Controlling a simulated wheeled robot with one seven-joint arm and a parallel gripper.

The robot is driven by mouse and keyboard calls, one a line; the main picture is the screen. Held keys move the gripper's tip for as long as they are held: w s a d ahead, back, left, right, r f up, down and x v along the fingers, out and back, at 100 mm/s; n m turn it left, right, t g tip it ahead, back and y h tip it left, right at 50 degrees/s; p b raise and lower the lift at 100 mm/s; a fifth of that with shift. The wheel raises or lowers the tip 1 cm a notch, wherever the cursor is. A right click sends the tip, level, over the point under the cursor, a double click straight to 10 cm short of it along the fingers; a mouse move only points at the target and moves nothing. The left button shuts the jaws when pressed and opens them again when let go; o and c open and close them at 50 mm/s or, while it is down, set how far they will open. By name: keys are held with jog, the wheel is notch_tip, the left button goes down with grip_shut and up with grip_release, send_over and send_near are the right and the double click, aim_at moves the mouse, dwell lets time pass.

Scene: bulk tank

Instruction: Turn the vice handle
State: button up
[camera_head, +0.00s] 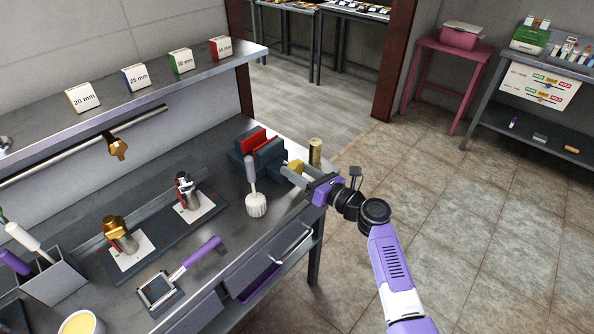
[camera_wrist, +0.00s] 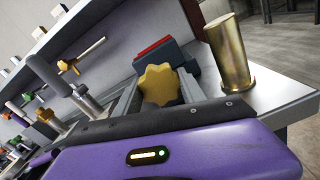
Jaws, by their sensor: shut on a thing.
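The vice (camera_head: 270,158) is dark blue-grey with red jaw faces and sits near the right end of the workbench. Its handle is a gold star-shaped knob (camera_head: 296,166) on the side facing my arm. In the wrist view the knob (camera_wrist: 159,84) lies between the fingers of my gripper (camera_wrist: 160,88), and the vice body (camera_wrist: 170,55) with a strip of red shows behind it. In the head view my gripper (camera_head: 293,173) reaches in from the right, shut on the knob. The near finger hides part of the knob and vice.
A brass cylinder (camera_head: 315,152) stands close beside my gripper; it also shows in the wrist view (camera_wrist: 230,52). A white-headed brush (camera_head: 256,204) is in front of the vice. The tiled floor at right is clear.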

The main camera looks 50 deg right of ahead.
jog(key=n+b, duration=0.1)
jog(key=n, duration=0.3)
jog(key=shift+f+b, duration=0.1)
jog(key=shift+b, duration=0.25)
jog(key=shift+n+b, duration=0.65)
jog(key=shift+n, duration=0.85)
jog(key=o, duration=1.4)
jog(key=shift+c, duration=0.2)
jog(key=shift+s, duration=0.1)
jog(key=s, duration=0.7)
jog(key=shift+s+d+b, duration=0.15)
jog(key=shift+s+b, duration=0.2)
